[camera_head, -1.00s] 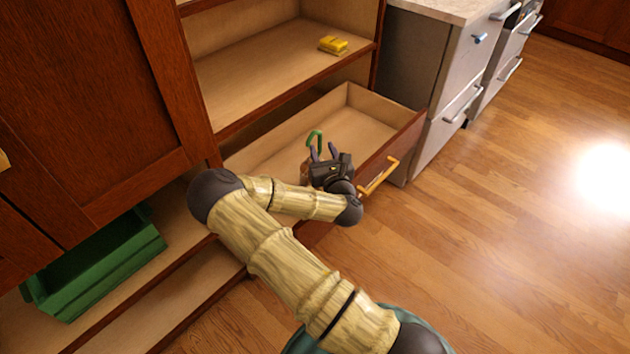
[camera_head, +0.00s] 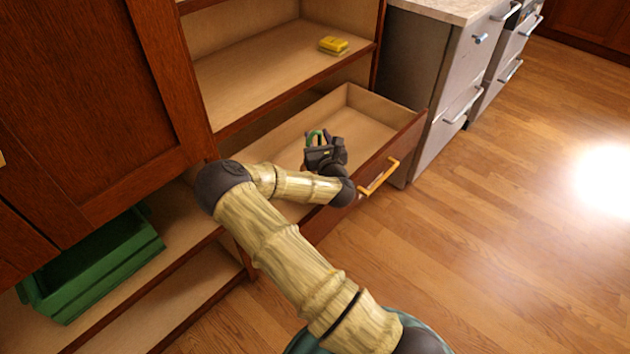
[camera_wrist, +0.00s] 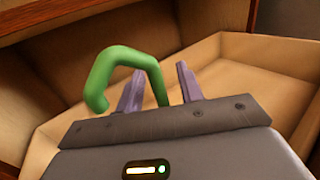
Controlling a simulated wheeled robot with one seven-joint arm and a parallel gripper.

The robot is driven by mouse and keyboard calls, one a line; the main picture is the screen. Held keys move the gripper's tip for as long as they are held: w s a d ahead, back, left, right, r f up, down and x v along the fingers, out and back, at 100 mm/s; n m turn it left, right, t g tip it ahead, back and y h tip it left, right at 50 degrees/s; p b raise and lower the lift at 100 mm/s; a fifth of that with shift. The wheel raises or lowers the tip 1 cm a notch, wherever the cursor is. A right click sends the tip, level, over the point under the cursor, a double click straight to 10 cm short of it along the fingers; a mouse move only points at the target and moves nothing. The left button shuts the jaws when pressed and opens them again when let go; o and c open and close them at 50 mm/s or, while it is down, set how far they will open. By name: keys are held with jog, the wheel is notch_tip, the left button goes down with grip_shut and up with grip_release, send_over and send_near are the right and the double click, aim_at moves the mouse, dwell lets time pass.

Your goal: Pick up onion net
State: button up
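A green hooked loop (camera_head: 313,135), which I take to be part of the onion net, stands up inside the open drawer (camera_head: 385,110). In the wrist view the green loop (camera_wrist: 120,56) arches over the left finger, and its right leg comes down between my two fingers. My gripper (camera_head: 322,141) is at the loop, over the drawer. In the wrist view the fingers of my gripper (camera_wrist: 158,85) are spread apart and do not close on the loop. The gripper body hides the lower part of the net.
The drawer front with its yellow handle (camera_head: 378,177) stands close to my forearm. A yellow item (camera_head: 333,45) lies on the shelf above. A green bin (camera_head: 95,268) is on the lower left shelf. The rest of the drawer floor looks clear.

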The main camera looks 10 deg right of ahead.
jog(key=shift+c, duration=0.3)
grip_shut()
dwell(1.3)
